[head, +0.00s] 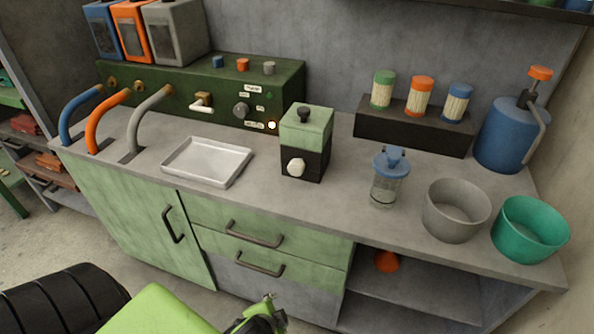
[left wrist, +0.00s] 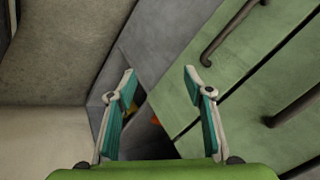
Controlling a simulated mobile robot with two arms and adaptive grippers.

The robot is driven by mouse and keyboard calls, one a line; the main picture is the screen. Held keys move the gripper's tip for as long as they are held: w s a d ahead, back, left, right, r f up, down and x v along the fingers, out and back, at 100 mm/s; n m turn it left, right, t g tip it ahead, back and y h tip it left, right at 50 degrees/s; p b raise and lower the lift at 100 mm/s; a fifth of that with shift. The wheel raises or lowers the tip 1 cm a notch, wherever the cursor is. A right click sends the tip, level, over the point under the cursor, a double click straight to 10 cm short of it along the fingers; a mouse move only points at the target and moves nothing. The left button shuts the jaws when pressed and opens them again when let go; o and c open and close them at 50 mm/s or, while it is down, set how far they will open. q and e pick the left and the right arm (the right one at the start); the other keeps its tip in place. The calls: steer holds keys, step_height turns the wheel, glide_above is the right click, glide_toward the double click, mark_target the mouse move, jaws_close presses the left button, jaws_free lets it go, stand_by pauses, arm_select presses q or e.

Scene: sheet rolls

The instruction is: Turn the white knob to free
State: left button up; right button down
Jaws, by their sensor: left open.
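A white knob (head: 296,167) sits on the front of a small box (head: 306,142) with a green top and black lower part, on the grey counter. A dark knob tops this box. The panel behind holds a grey round knob (head: 240,110) and a pale lever (head: 203,101); its small labels are too small to read. My left gripper (head: 265,312) is low in front of the drawers, well below and apart from the white knob. In the left wrist view its fingers (left wrist: 160,80) are spread and empty. My right gripper is not in view.
A white tray (head: 206,161) lies left of the box. A blue-lidded jar (head: 387,178), a grey bowl (head: 456,209) and a teal bowl (head: 529,229) stand to its right. Drawer handles (head: 254,233) stick out below the counter. The counter just before the box is clear.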

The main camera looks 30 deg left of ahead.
mark_target(294, 171)
arm_select(q)
steer(key=w+a+r+m+t+y, duration=0.15)
steer(key=w+r+m+t, duration=0.35)
steer(key=r, duration=0.5)
steer(key=w+a+r+m+t, duration=0.2)
steer(key=w+a+r+m, duration=0.1)
steer(key=r+m, duration=0.55)
steer(key=w+a+r+m+t+y, duration=0.1)
steer(key=w+a+r+m+t, duration=0.25)
steer(key=r, duration=0.75)
steer(key=shift+m, duration=0.9)
steer(key=x, duration=0.4)
steer(key=d+p+x, duration=0.1)
steer(key=x, duration=0.3)
steer(key=p+x, duration=0.1)
steer(key=x, duration=0.4)
steer(key=shift+w+d+r, duration=0.2)
steer(key=shift+w+r, duration=0.1)
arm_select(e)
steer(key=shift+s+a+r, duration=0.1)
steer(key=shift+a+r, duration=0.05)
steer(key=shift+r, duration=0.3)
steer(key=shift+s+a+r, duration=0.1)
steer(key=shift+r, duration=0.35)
arm_select(q)
steer(key=c, duration=1.1)
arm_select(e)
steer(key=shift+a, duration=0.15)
